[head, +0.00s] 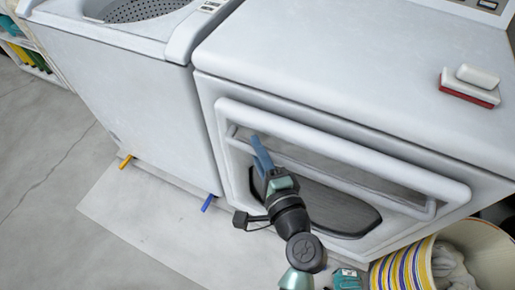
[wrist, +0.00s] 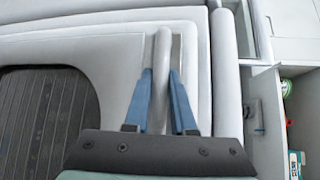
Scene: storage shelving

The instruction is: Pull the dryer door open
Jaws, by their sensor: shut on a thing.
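The white dryer (head: 330,55) stands at the right in the head view. Its door has a dark window (head: 335,212), which also shows in the wrist view (wrist: 45,110). A thin pale handle bar (head: 350,182) runs across the front below a thicker white rail (head: 345,150). My gripper (head: 261,150) is at the left part of the thin bar. In the wrist view, its two blue fingers (wrist: 160,80) lie on either side of the bar (wrist: 161,55) and are shut on it. The door looks closed, flush with the dryer front.
A white top-loading washer (head: 125,85) stands to the left. A sponge or brush (head: 470,88) lies on the dryer top. A striped basket (head: 405,268) with cloth is close to the dryer's lower right corner. The floor (head: 45,190) at the left is mostly clear.

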